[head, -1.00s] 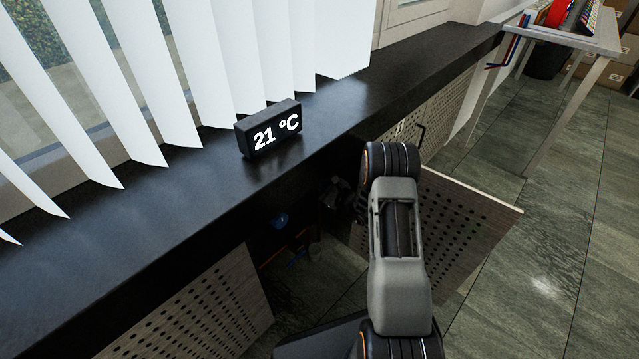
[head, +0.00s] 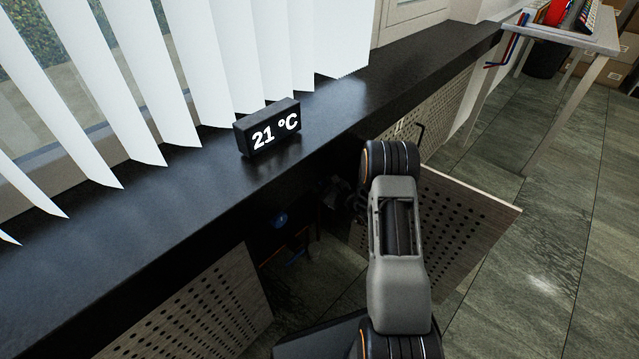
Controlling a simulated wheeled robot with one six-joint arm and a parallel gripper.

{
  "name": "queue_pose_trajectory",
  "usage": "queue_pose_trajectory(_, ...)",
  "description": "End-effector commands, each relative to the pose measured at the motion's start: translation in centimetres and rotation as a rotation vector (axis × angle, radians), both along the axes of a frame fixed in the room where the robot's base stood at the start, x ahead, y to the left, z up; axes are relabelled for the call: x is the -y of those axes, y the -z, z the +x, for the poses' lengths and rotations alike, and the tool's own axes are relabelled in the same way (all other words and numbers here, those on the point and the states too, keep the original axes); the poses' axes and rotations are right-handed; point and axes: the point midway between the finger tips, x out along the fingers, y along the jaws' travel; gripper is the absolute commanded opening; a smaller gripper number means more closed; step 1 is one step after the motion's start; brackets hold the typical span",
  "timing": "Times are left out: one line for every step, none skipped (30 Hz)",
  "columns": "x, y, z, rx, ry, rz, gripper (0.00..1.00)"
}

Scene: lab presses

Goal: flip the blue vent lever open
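A small blue part (head: 280,220) shows in the dark opening under the black sill; it may be the blue vent lever, but it is too dark and small to tell its position. My gripper (head: 328,190) is a dark shape at the sill's front edge, at the mouth of the opening and to the right of the blue part. A gap shows between them in the picture. The gripper's fingers are too dark to tell open from shut. My grey arm stands in front of the opening's right side.
A perforated panel door (head: 465,225) stands open right of my arm, and another perforated panel (head: 200,310) is at the lower left. Orange and blue pipes (head: 297,255) show inside the opening. The black sill (head: 150,215) carries a display (head: 268,130) reading 21 °C. White blinds hang above.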

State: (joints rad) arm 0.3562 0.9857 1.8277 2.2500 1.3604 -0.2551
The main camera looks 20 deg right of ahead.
Motion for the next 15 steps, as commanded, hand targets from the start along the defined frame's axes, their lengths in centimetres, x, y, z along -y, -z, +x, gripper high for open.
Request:
queue_pose_trajectory(0.3,-0.1,-0.4,-0.002,0.002,0.000,0.43)
queue_pose_trajectory(0.4,-0.1,-0.7,-0.002,0.002,0.000,0.43)
queue_pose_trajectory(0.7,-0.2,-1.1,-0.004,0.003,0.000,0.43)
queue_pose_trajectory(1.0,-0.2,-1.6,-0.003,0.004,0.001,0.43)
queue_pose_trajectory(1.3,-0.2,-2.1,-0.004,0.004,0.001,0.43)
queue_pose_trajectory(1.7,-0.3,-2.8,-0.004,0.005,0.001,0.43)
queue_pose_trajectory(2.0,-0.3,-3.3,-0.004,0.005,0.001,0.43)
queue_pose_trajectory(2.3,-0.3,-3.9,-0.004,0.005,0.002,0.43)
queue_pose_trajectory(2.7,-0.3,-4.6,-0.004,0.005,0.002,0.43)
queue_pose_trajectory(3.0,-0.3,-5.2,-0.004,0.005,0.002,0.43)
queue_pose_trajectory(3.4,-0.2,-5.8,-0.004,0.006,0.002,0.43)
queue_pose_trajectory(3.7,-0.2,-6.4,-0.004,0.005,0.002,0.43)
queue_pose_trajectory(4.0,-0.2,-7.0,-0.004,0.006,0.002,0.43)
queue_pose_trajectory(4.2,-0.2,-7.5,-0.004,0.005,0.003,0.43)
queue_pose_trajectory(4.7,-0.2,-8.1,-0.003,0.005,0.003,0.43)
